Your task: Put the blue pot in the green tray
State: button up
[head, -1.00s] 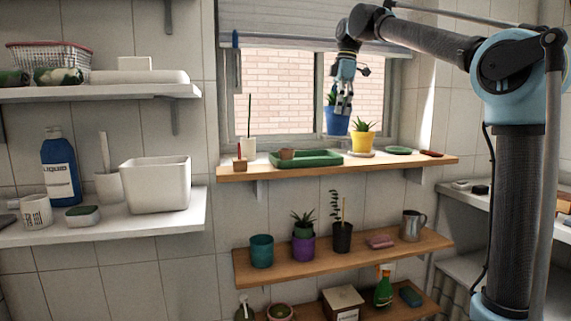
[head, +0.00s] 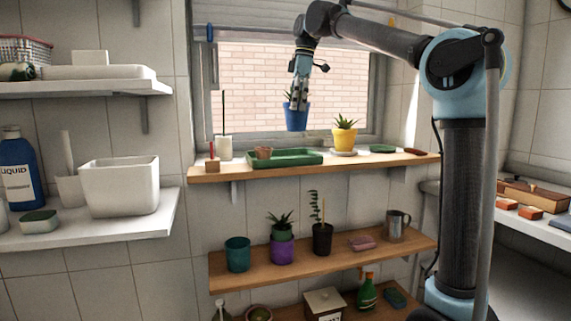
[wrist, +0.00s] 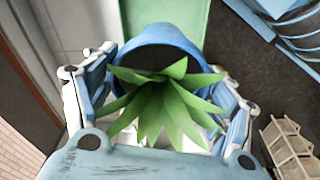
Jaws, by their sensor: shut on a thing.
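The blue pot (head: 296,118) holds a spiky green plant and is in the air, upright or nearly so. My gripper (head: 299,100) is shut on it from above. In the wrist view, the blue pot (wrist: 160,36) shows its rim between the fingers of my gripper (wrist: 163,88), with the leaves hiding much of it. The green tray (head: 312,158) lies on the wooden window shelf, below the pot in the head view. In the wrist view the green tray (wrist: 165,12) shows beyond the pot's rim. A small brown pot (head: 264,153) is at the tray's left end.
The window shelf (head: 215,174) also bears a yellow pot (head: 345,139) on a saucer right of the tray, a green saucer (head: 383,149), and a white pot (head: 224,148) with a stick at left. A lower shelf (head: 330,256) holds several pots and a metal mug (head: 396,225).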

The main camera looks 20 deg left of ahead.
jog(key=shift+w+m, duration=0.1)
jog(key=shift+m, duration=0.7)
jog(key=shift+d+f, duration=0.1)
jog(key=shift+f, duration=4.8)
jog(key=shift+f, duration=0.1)
jog(key=o, duration=1.8)
jog(key=shift+o, duration=0.2)
jog(key=r, duration=0.4)
jog(key=d+r, duration=0.1)
jog(key=r, duration=0.7)
jog(key=shift+w+d, duration=0.2)
jog(key=shift+d, duration=0.2)
